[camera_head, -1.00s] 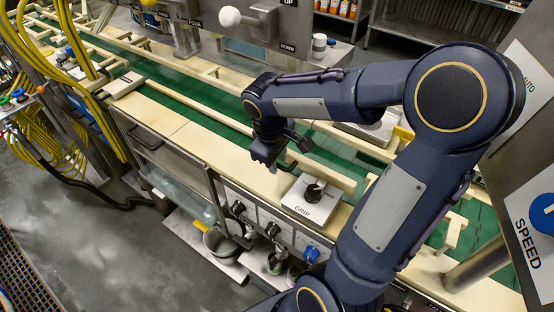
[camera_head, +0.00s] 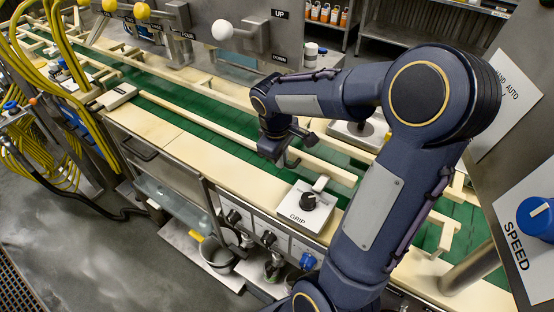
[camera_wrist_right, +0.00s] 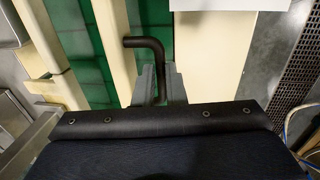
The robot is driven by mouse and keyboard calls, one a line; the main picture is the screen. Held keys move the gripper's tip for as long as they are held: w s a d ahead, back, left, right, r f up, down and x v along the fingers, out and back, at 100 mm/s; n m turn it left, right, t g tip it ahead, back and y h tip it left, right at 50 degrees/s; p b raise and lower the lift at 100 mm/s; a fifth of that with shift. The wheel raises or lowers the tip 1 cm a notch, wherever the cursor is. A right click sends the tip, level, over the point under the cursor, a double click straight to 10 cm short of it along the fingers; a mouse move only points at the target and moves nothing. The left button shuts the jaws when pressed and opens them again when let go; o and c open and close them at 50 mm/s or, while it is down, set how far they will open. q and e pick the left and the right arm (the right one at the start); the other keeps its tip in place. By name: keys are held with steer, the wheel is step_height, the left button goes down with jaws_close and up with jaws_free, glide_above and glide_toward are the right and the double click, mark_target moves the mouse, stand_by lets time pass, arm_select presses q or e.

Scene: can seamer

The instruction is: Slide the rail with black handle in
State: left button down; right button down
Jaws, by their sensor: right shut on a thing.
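The rail (camera_head: 330,170) is a long cream bar lying along the near side of the green conveyor. It also shows in the right wrist view (camera_wrist_right: 112,40). Its black handle (camera_wrist_right: 150,45) is a bent rod coming off the rail's side. My right gripper (camera_wrist_right: 160,85) is shut on the handle, with a finger on each side of it. In the head view my right gripper (camera_head: 284,158) is above the near edge of the conveyor, and the wrist hides most of the handle. My left gripper is not in view.
A white GRIP box (camera_head: 292,212) with a black knob sits on the near ledge, close to the rail's right end. Green belt (camera_head: 205,98) shows beyond the rail. A steel panel with white and yellow ball levers (camera_head: 222,30) stands behind. A blue SPEED knob (camera_head: 538,215) is at right.

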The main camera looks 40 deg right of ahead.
steer(key=shift+d+r, duration=0.1)
steer(key=shift+d, duration=0.1)
steer(key=c, duration=1.5)
jaws_free()
steer(key=shift+w+d, duration=0.1)
steer(key=r, duration=0.2)
steer(key=a+r, duration=0.1)
steer(key=r, duration=0.4)
steer(key=shift+s+a+r, duration=0.25)
steer(key=shift+r, duration=0.05)
steer(key=shift+a+f, duration=0.1)
